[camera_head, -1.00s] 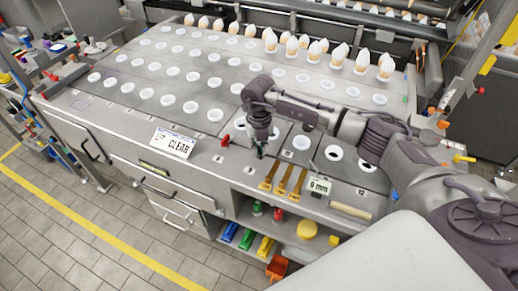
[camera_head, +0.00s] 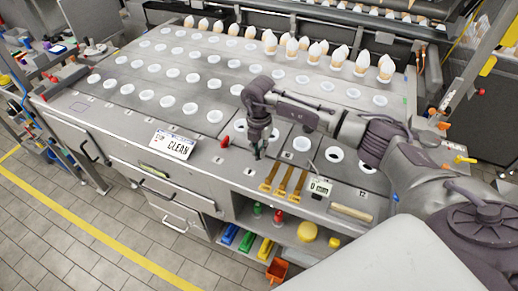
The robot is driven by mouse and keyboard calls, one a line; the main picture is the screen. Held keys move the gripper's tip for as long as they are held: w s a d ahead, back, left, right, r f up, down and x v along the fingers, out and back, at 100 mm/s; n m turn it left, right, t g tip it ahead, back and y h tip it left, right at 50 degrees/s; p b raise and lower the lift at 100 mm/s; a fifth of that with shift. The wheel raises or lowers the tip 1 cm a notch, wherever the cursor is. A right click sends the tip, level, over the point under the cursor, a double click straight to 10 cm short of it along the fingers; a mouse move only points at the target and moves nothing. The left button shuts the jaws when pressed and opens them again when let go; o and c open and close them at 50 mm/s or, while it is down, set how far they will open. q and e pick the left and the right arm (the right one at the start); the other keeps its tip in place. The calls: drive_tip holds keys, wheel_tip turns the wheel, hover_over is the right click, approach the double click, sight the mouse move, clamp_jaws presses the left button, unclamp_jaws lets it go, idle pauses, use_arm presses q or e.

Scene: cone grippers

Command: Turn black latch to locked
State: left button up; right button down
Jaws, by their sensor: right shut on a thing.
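My right gripper (camera_head: 257,150) reaches in from the right and points down at the front edge of the grey worktop. It is shut on the black latch (camera_head: 257,156), a small dark piece between the red knob and the yellow-handled tools. The fingers hide most of the latch, so its exact angle cannot be told. My left gripper is not in view.
A red knob (camera_head: 225,141) is left of the gripper, beside a CLEAN sign (camera_head: 173,145). Yellow-handled tools (camera_head: 283,181) and a 0 mm display (camera_head: 319,187) are close on the right. White cups with cones (camera_head: 313,52) stand at the back.

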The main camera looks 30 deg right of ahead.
drive_tip(key=shift+r, duration=0.1)
drive_tip(key=c, duration=1.2)
unclamp_jaws()
wheel_tip(320, 180, up, 12)
